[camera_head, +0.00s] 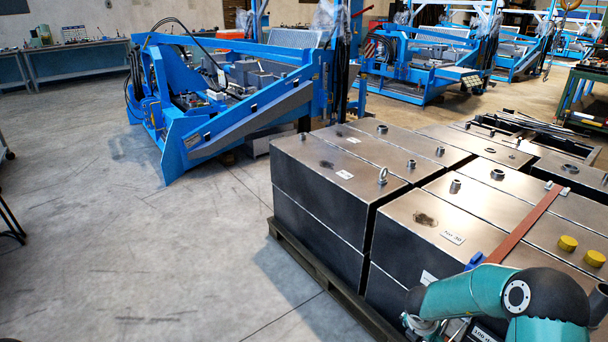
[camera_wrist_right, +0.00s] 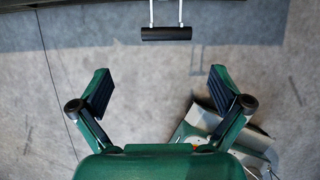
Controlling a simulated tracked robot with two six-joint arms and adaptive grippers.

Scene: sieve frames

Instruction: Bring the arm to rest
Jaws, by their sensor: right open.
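My right arm (camera_head: 470,293) is teal and comes into the head view at the lower right, in front of the metal tanks. My right gripper (camera_wrist_right: 160,76) shows in the right wrist view with its two green, dark-padded fingers spread wide. It is open, with nothing between the fingers. Grey floor lies beyond it. In the head view the right gripper cannot be made out clearly. My left arm and left gripper are in neither view.
Large metal tanks (camera_head: 330,225) stand on a dark pallet (camera_head: 318,275) at centre right. A blue machine frame (camera_head: 235,100) stands behind them. A dark bar (camera_wrist_right: 166,33) shows beyond the fingers in the wrist view. The floor (camera_head: 120,230) at left is clear.

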